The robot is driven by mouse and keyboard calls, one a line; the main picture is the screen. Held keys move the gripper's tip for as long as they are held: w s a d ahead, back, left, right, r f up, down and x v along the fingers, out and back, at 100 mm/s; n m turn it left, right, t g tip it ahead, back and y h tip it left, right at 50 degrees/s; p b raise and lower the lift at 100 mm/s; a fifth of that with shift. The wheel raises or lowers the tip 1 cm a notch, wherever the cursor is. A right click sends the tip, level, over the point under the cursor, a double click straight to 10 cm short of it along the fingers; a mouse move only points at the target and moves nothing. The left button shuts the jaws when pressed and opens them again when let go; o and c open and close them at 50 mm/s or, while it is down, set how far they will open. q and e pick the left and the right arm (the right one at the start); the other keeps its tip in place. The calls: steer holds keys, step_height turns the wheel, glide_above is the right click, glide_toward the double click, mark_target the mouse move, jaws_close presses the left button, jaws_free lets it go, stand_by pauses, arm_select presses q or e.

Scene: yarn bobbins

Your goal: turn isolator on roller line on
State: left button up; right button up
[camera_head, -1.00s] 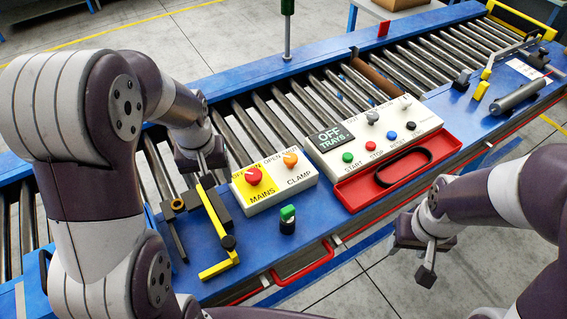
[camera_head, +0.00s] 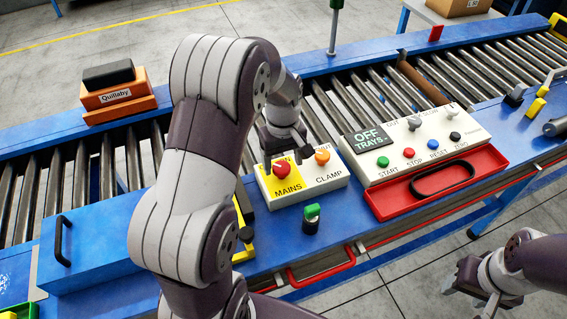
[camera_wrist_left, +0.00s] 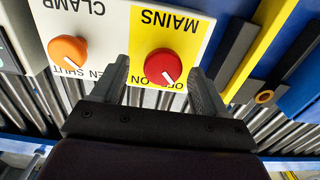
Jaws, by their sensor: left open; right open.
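The isolator is a red rotary knob (camera_head: 282,170) on the yellow MAINS half of a white switch box (camera_head: 329,184). It also shows in the left wrist view (camera_wrist_left: 164,63), upside down, its white mark pointing down and right, toward the OFF side. My left gripper (camera_head: 286,152) is open just above and behind the knob. In the left wrist view its fingers (camera_wrist_left: 160,82) stand on either side of the knob, apart from it. Contact is not visible. My right gripper (camera_head: 474,287) is open and empty at the lower right, away from the line.
An orange CLAMP knob (camera_head: 322,157) sits beside MAINS. A control panel (camera_head: 413,146) to the right has a display reading OFF TRAYS. A green-topped switch (camera_head: 311,218) stands in front. A red tray (camera_head: 437,182) and an orange Quillaby box (camera_head: 116,97) flank the area.

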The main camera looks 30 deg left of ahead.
arm_select(q)
steer(key=shift+s+a+f, duration=0.2)
steer(key=shift+f, duration=0.35)
steer(key=shift+c, duration=1.3)
steer(key=shift+d, duration=0.1)
steer(key=c, duration=0.8)
